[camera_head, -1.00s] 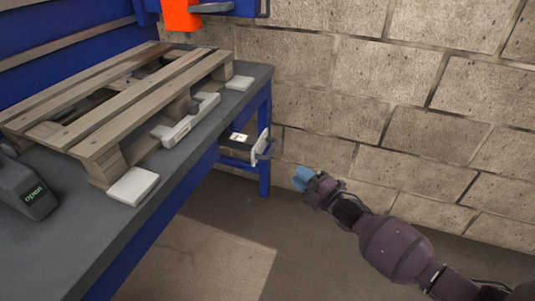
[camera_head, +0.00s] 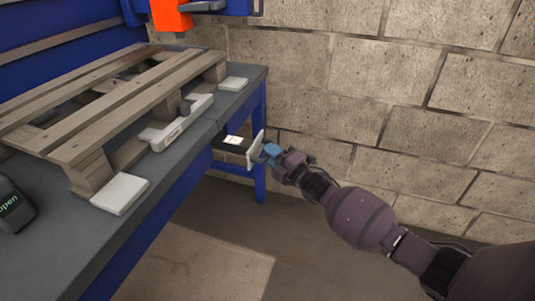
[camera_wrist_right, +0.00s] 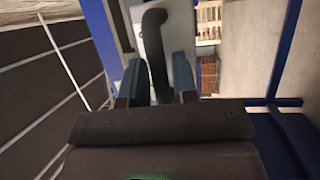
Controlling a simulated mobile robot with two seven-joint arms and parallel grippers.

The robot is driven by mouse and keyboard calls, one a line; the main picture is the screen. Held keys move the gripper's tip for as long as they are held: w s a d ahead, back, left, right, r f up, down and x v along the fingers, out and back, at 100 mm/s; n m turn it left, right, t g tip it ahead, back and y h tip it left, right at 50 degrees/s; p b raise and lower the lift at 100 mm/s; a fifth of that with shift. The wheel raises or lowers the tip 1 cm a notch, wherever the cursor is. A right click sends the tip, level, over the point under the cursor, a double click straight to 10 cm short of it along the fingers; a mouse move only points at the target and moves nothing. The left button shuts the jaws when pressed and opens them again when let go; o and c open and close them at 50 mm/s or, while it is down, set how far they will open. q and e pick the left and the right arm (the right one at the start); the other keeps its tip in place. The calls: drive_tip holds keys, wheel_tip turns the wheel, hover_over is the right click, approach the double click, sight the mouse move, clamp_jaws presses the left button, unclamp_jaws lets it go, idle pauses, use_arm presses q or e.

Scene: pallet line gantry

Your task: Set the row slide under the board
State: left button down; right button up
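A wooden pallet (camera_head: 110,95) lies on the grey worktable. A pale bar with a dark knob (camera_head: 178,128), which looks like the row slide, lies along the pallet's near long side; I cannot tell how far it reaches under the deck board (camera_head: 130,112). My right gripper (camera_head: 265,150) is at the pale front plate (camera_head: 255,149) of a dark drawer-like unit below the tabletop. In the right wrist view its blue fingers (camera_wrist_right: 160,85) stand open on either side of the dark handle (camera_wrist_right: 155,45). My left gripper is out of view.
Flat white pads (camera_head: 120,194) lie by the pallet's corners. A dark box marked "open" (camera_head: 12,205) is at the left. The worktable (camera_head: 75,225) has blue legs (camera_head: 259,140). A block wall (camera_head: 400,90) stands behind my right arm; the floor in front is clear.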

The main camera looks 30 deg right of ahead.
sight(241, 147)
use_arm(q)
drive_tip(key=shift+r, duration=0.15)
use_arm(e)
drive_tip(key=shift+w+a+r, duration=0.1)
drive_tip(key=shift+w+a, duration=0.05)
drive_tip(key=shift+w, duration=0.25)
clamp_jaws()
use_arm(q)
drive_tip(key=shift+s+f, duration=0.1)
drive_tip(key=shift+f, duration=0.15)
use_arm(e)
drive_tip(key=shift+w+a, duration=0.1)
drive_tip(key=w+a+b, duration=0.1)
drive_tip(key=w+a, duration=0.4)
drive_tip(key=w, duration=0.1)
drive_tip(key=shift+a+b, duration=0.3)
drive_tip(key=shift+a, duration=0.1)
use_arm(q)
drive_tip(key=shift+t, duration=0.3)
use_arm(e)
drive_tip(key=shift+r, duration=0.1)
